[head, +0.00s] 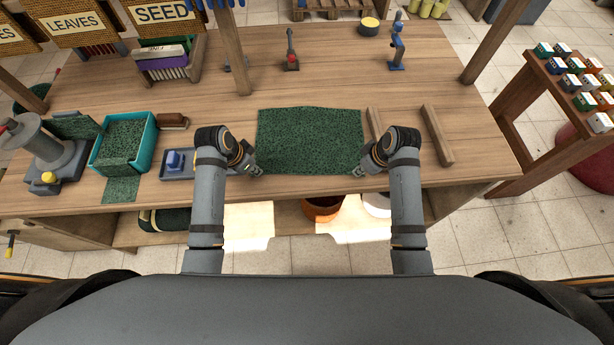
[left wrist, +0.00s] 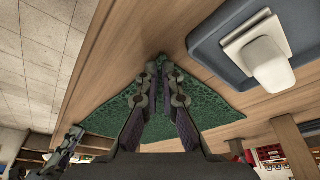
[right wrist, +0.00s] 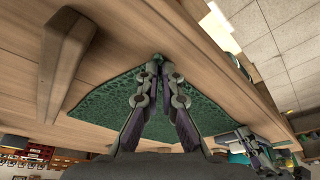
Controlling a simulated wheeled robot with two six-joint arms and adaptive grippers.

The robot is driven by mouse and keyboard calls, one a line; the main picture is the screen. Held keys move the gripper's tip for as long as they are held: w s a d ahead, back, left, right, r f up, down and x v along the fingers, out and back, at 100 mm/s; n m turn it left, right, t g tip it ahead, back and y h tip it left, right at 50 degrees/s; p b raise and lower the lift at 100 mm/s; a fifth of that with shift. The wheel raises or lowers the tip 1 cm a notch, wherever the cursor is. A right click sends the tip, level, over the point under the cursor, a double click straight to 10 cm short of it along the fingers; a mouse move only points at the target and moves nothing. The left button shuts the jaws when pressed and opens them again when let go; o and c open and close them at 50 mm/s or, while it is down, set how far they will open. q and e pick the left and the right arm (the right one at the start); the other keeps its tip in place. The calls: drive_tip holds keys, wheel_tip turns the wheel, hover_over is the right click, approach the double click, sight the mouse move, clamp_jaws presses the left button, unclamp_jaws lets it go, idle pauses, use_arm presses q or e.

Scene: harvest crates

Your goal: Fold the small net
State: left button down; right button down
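The small net (head: 310,140) is a dark green mesh sheet spread flat and roughly rectangular on the wooden bench. My left gripper (head: 258,171) is at its near left corner. In the left wrist view the fingertips (left wrist: 162,62) meet at the corner of the net (left wrist: 205,100), pinching it. My right gripper (head: 357,171) is at the near right corner. In the right wrist view its fingertips (right wrist: 158,62) likewise meet on that corner of the net (right wrist: 110,97). The net's tips between the fingers are mostly hidden.
Two wooden strips (head: 437,135) lie right of the net, one close to my right arm. On the left are a grey-blue tray (head: 178,176) with a block, a brush (head: 173,121) and a teal crate (head: 148,145) of green mesh.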

use_arm(q)
drive_tip(key=shift+s+f, duration=0.1)
use_arm(e)
drive_tip(key=shift+s+f, duration=0.15)
